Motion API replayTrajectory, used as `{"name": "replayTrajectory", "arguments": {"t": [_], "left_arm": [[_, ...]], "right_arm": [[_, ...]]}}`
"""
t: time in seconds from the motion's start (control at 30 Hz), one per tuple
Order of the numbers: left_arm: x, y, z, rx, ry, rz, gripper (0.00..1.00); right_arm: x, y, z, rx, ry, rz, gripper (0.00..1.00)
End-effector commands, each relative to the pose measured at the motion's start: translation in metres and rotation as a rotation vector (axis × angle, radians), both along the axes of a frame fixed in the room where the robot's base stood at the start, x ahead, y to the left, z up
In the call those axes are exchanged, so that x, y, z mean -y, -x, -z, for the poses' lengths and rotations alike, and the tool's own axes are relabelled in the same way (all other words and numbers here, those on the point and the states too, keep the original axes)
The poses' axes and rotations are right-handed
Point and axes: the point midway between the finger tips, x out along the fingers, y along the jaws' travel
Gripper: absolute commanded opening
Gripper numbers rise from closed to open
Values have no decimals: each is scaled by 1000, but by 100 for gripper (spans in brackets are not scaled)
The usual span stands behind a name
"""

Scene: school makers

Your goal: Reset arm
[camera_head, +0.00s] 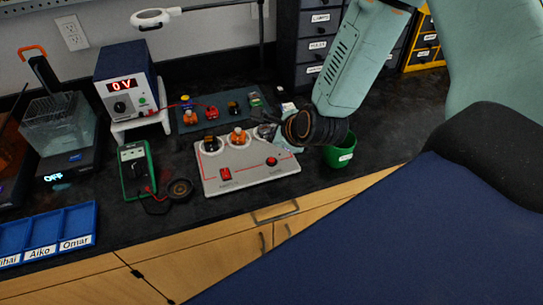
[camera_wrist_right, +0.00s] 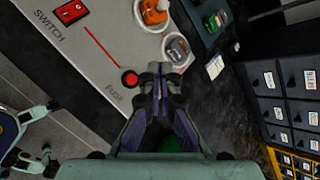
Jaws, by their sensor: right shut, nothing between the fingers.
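My right arm comes in from the upper right in the head view. Its gripper (camera_head: 283,140) hangs over the right end of the grey switch and fuse panel (camera_head: 250,180), close to the green cup (camera_head: 341,158). In the right wrist view the gripper (camera_wrist_right: 161,72) has its fingers together with nothing between them, near the panel's red fuse knob (camera_wrist_right: 130,78). The cup is mostly hidden below the gripper there. My left gripper is not seen in the head view.
A power supply (camera_head: 126,85) reading 0 V, a green meter (camera_head: 134,168) and a blue name tray (camera_head: 45,238) stand to the left. Dark drawers (camera_head: 318,30) stand behind. The counter right of the cup (camera_head: 400,120) is clear. A blue surface fills the lower right.

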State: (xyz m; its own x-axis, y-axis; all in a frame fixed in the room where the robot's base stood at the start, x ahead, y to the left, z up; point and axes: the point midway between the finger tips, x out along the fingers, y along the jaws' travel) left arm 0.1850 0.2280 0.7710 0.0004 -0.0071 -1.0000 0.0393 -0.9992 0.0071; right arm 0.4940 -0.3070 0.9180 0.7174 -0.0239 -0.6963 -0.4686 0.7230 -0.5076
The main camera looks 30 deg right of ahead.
Motion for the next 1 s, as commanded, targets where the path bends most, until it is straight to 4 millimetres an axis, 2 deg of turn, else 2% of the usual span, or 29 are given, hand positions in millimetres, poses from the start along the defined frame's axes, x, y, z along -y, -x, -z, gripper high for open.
{"name": "replayTrajectory", "arguments": {"t": [0.33, 0.47, 0.73, 0.87, 1.0], "left_arm": [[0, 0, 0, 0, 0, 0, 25], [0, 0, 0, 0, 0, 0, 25], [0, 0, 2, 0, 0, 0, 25], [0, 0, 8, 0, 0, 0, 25], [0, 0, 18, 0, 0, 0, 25]], "right_arm": [[0, 0, 1, 0, 14, -13, 0], [0, 1, 1, -7, 118, -115, 0], [-12, 21, 14, -72, 498, -543, 0], [-24, 44, 36, -127, 677, -796, 0], [-38, 79, 70, -195, 851, -1108, 0]]}}
